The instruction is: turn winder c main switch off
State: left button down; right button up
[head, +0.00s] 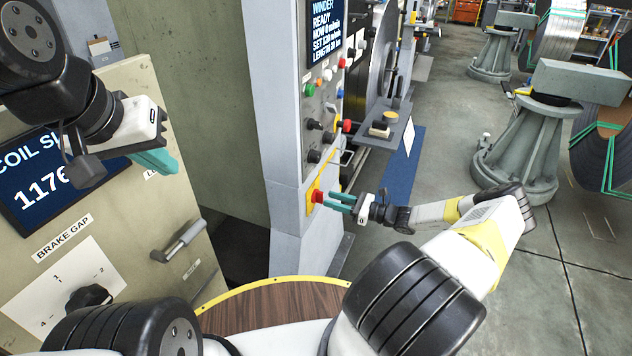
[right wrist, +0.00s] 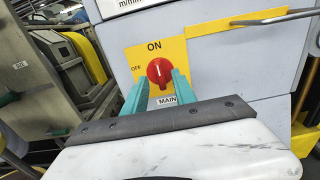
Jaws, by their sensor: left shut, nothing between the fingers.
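The main switch is a red rotary knob (right wrist: 160,72) on a yellow plate marked ON at the top and OFF at the left, with a MAIN label below. Its white mark points up, toward ON. The knob also shows in the head view (head: 317,196), low on the grey winder cabinet. My right gripper (right wrist: 160,80) is open, with one teal finger on each side of the knob's lower part in the wrist view; I cannot tell whether they touch it. My left gripper (head: 167,162) is shut and empty, in front of the beige panel at the left.
The winder cabinet (head: 286,120) carries a screen (head: 325,30) reading WINDER READY and several buttons and knobs above the switch. The beige panel (head: 130,225) at the left has a brake gap dial (head: 88,296) and a handle (head: 180,242).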

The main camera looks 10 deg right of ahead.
aim_at(319, 197)
jog(key=shift+x, duration=1.35)
grip_shut()
jog(key=shift+n, duration=0.3)
jog(key=shift+s+a+f+n, duration=0.1)
jog(key=shift+f+n, duration=0.05)
jog(key=shift+n, duration=4.15)
jog(key=shift+s+f+n, duration=0.1)
jog(key=shift+s+n, duration=0.05)
jog(key=shift+n, duration=4.15)
